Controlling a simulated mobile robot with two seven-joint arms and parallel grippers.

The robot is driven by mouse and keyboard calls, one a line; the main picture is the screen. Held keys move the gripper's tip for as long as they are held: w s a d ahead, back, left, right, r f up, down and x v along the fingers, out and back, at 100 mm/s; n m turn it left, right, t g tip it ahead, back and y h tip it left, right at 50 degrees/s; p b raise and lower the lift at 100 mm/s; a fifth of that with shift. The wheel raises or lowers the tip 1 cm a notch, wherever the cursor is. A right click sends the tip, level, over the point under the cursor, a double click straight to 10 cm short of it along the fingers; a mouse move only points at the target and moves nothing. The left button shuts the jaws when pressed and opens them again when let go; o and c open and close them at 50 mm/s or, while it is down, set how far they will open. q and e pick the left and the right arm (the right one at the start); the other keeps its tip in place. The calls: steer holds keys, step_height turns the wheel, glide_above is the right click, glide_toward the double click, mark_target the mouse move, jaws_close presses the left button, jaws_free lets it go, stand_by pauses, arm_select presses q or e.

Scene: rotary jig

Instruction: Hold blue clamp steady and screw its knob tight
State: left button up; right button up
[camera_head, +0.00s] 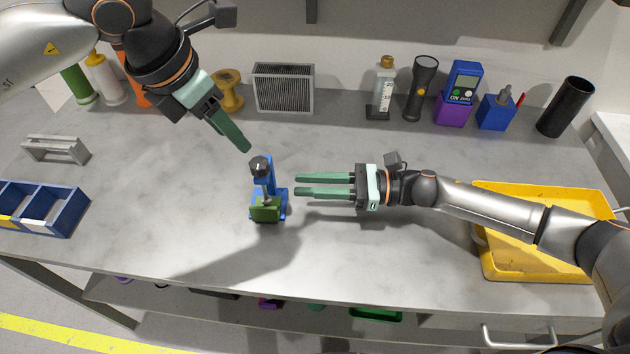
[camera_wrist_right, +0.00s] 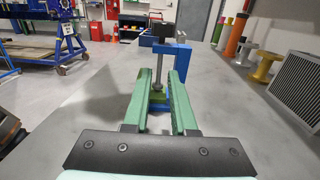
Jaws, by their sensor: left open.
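The blue clamp (camera_head: 270,178) stands upright on the grey bench with a black knob (camera_head: 260,166) on top of its screw. A green block (camera_head: 264,211) sits at its base, below the screw. In the right wrist view the clamp (camera_wrist_right: 175,49) stands ahead, beyond the fingertips. My left gripper (camera_head: 246,148) points down from the upper left, its tips just above and left of the knob, apart from it; it is open. My right gripper (camera_head: 297,186) is level, to the right of the clamp; its two green fingers are apart and empty, with a small gap to the clamp.
A blue divided bin (camera_head: 72,212) and a grey bracket (camera_head: 56,149) lie at the left. A yellow tray (camera_head: 490,262) is at the right under my right arm. A grey filter (camera_head: 284,88), a flashlight (camera_head: 421,88) and other items line the back. The bench around the clamp is clear.

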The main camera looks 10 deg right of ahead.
mark_target(260, 167)
steer(key=x, duration=1.1)
steer(key=shift+w+a+r, duration=0.1)
steer(key=shift+w+a, duration=0.05)
steer(key=shift+a, duration=0.2)
jaws_close()
stand_by(0.8)
